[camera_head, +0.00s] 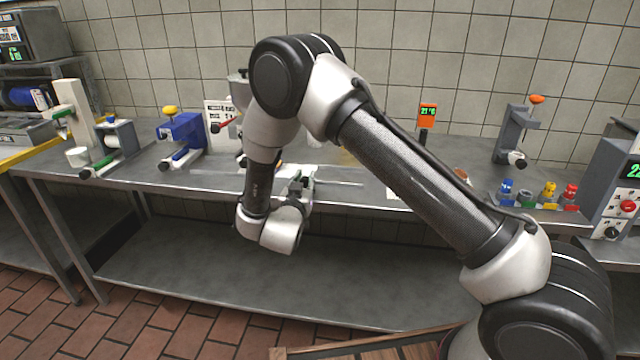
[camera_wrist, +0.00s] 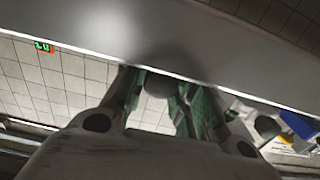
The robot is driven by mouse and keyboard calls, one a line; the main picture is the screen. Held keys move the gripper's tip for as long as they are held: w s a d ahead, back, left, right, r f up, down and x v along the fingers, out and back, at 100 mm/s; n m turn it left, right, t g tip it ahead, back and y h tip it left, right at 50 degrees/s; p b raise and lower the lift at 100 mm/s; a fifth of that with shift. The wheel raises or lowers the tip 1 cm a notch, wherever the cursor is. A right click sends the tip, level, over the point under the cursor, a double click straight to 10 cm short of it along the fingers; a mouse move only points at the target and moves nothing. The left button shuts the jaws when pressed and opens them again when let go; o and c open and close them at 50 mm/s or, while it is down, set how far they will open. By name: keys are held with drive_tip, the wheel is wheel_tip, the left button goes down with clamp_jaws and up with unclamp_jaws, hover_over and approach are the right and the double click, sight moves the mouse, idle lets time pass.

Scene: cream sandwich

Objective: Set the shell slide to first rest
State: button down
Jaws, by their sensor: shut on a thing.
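My gripper (camera_head: 300,187) is at the front edge of the steel table, just left of the middle in the head view. In the wrist view, its two fingers with greenish pads are closed around a rounded grey knob (camera_wrist: 160,84), under a long blurred grey surface. I cannot tell for certain whether this knob belongs to the shell slide. In the head view, my arm hides much of the middle of the table, and the slide's position and rest marks cannot be read.
On the steel table (camera_head: 150,182), a blue press (camera_head: 186,130) with a yellow knob stands left of my gripper. A grey stand (camera_head: 512,132) with an orange knob and several coloured bottles are at the right. An orange display (camera_head: 428,114) stands behind my arm. A lower shelf (camera_head: 200,285) is clear.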

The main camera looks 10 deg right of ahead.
drive_tip(key=c, duration=1.1)
unclamp_jaws()
drive_tip(key=shift+c, duration=0.2)
drive_tip(key=v, duration=1.2)
